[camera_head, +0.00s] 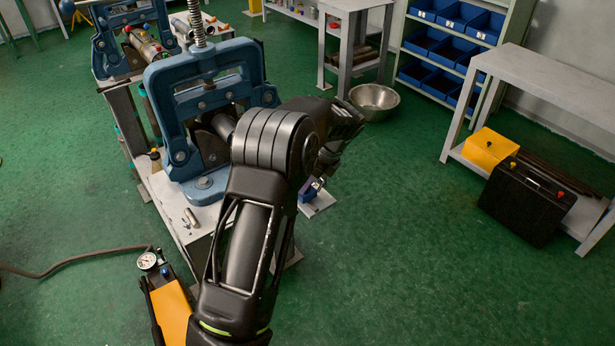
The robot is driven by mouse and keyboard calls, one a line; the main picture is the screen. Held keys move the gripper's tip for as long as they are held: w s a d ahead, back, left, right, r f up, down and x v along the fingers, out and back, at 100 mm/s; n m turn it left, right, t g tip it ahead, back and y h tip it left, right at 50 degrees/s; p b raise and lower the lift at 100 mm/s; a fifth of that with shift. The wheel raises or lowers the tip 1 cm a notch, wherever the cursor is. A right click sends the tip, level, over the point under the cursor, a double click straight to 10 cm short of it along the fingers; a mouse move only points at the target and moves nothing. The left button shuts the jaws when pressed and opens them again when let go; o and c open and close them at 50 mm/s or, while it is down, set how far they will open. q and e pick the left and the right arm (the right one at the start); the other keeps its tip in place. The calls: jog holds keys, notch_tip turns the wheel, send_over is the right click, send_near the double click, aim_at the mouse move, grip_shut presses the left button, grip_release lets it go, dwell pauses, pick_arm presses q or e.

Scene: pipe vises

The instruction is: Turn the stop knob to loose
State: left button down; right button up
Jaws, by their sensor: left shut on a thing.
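A large blue pipe vise (172,100) stands on a bench, with a grey pipe (224,126) in its jaws. To its right, a small blue block with a metal part (311,188) sits on a light plate (322,204); it looks like the stop. My left arm rises from the bottom middle and crosses in front of the vise's right side. My left gripper (340,124) is at the arm's far end, above and right of the block. It is shut on what seems to be the stop knob; fingertips and knob are mostly hidden, so its setting cannot be read. My right gripper is out of view.
A second blue vise (112,38) stands behind. A yellow hydraulic pump with gauge (147,261) and hose is at lower left. A metal bowl (375,99) lies on the floor. A grey bench (560,80) and black box (525,200) are right. Green floor at lower right is clear.

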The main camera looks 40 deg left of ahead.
pick_arm(q)
jog(key=shift+w+n+g+h+p, duration=0.15)
jog(key=shift+n+g+p, duration=0.3)
jog(key=shift+n, duration=0.65)
jog(key=shift+n+g+h+p, duration=0.25)
jog(key=shift+n+g+p, duration=0.15)
jog(key=shift+n, duration=0.7)
jog(key=c, duration=1.1)
grip_release()
jog(key=shift+o, duration=0.2)
jog(key=shift+r, duration=0.1)
jog(key=v, duration=0.7)
jog(key=shift+r+b, duration=0.3)
jog(key=shift+w+d, duration=0.1)
